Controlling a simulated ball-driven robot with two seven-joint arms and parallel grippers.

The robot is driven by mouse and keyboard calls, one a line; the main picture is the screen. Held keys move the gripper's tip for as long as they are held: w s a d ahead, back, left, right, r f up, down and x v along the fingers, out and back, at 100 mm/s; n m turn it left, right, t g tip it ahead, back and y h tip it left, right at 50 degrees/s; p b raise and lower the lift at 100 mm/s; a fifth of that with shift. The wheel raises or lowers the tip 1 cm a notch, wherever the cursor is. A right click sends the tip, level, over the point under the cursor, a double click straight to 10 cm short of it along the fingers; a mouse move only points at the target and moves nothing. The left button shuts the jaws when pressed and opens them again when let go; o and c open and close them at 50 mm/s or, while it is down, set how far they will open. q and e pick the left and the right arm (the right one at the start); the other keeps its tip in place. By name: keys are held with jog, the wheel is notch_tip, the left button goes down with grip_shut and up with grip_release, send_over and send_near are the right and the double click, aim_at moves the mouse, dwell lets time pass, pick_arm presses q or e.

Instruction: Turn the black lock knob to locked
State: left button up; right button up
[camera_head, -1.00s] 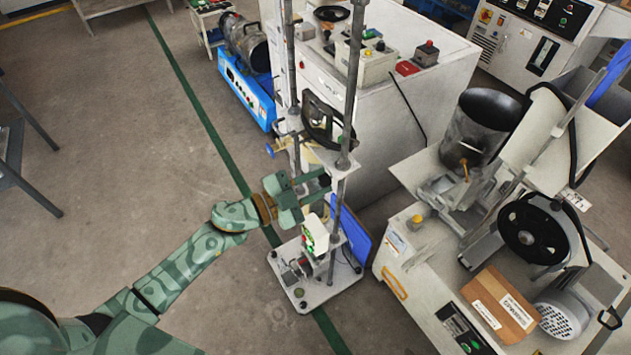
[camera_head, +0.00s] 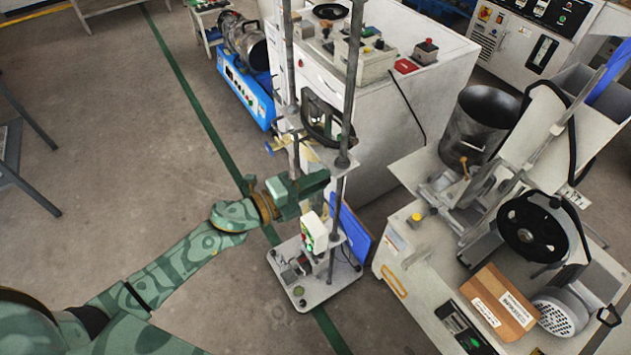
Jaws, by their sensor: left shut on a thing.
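My left gripper (camera_head: 312,187) reaches in from the left to the tall two-post test stand (camera_head: 342,110). Its green camouflage fingers are shut at the stand's middle, between the dark ring above and the small control box below. The black lock knob is hidden behind the fingers, which are closed around it. I cannot read the knob's angle or any locked mark. My right gripper is not in view.
The stand's base (camera_head: 312,295) carries a white control box (camera_head: 314,232) with coloured buttons, close below my gripper. A blue panel (camera_head: 352,232) leans behind it. A white cabinet (camera_head: 400,110) stands behind, and a machine bench (camera_head: 420,285) to the right.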

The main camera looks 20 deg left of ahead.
pick_arm(q)
jog(key=shift+f+m+b, duration=0.1)
jog(key=shift+m+b, duration=0.35)
jog(key=shift+m, duration=1.65)
jog(key=o, duration=1)
jog(key=p+v, duration=0.1)
jog(key=v, duration=1.5)
jog(key=shift+s, duration=0.25)
